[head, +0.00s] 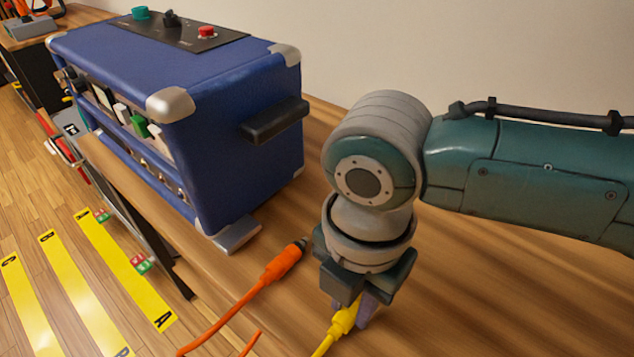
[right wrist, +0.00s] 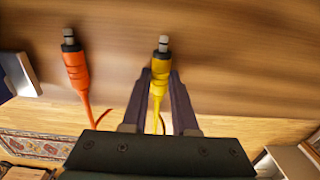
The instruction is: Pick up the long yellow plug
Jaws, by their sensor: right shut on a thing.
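The long yellow plug (head: 344,318) is partly hidden by my right gripper in the head view, with its yellow cable running down to the bottom edge. In the right wrist view the yellow plug (right wrist: 161,68) lies between my two fingers, its metal tip pointing up past the fingertips. My right gripper (head: 362,312) points down at the wooden tabletop and is shut on the yellow plug; its fingers also show in the right wrist view (right wrist: 160,88). Whether the plug touches the table is unclear. My left gripper is not in view.
An orange plug (head: 281,264) with an orange cable lies on the table (head: 480,300) just left of my right gripper. A blue amp (head: 235,125) with a dark side handle stands behind it. Yellow strips (head: 125,270) lie on the floor at left. The table's right side is clear.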

